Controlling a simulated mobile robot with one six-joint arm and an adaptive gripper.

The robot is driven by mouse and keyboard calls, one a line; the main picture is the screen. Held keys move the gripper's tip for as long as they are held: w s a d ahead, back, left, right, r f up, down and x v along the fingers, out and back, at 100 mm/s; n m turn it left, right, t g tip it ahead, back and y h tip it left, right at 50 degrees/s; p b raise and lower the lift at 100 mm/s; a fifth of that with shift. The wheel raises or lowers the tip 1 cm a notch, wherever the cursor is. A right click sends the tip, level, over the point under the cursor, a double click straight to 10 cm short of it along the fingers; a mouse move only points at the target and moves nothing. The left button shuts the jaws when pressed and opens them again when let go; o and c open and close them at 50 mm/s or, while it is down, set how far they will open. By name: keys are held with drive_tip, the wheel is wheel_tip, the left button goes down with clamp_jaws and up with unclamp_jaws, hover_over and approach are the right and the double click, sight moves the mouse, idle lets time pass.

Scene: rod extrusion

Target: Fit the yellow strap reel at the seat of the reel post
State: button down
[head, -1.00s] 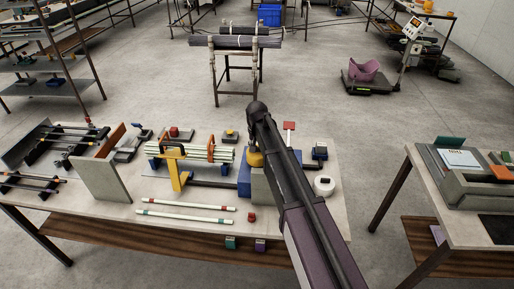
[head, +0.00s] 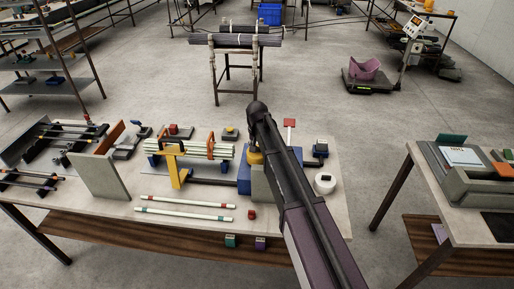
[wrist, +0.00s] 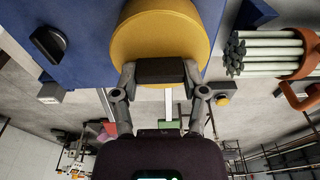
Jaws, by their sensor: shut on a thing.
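The yellow strap reel (head: 257,159) shows partly behind my arm in the head view, beside a blue block-like fixture (head: 244,178). In the wrist view the reel (wrist: 160,40) is large at the top centre, in front of the blue surface (wrist: 80,35). My gripper (wrist: 160,72) is shut on the reel at its near edge; in the head view the gripper is mostly hidden behind my arm. I cannot pick out the reel post or its seat, nor tell whether the reel touches it.
Bundled pale rods (head: 222,153) lie in a rack with a yellow stand (head: 178,172) left of the blue fixture. A white roll (head: 324,183) stands at right. Two loose rods (head: 185,212) and a small red block (head: 252,214) lie near the front edge.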

drive_tip(key=shift+f, duration=0.1)
drive_tip(key=shift+c, duration=0.2)
unclamp_jaws()
drive_tip(key=shift+r, duration=0.2)
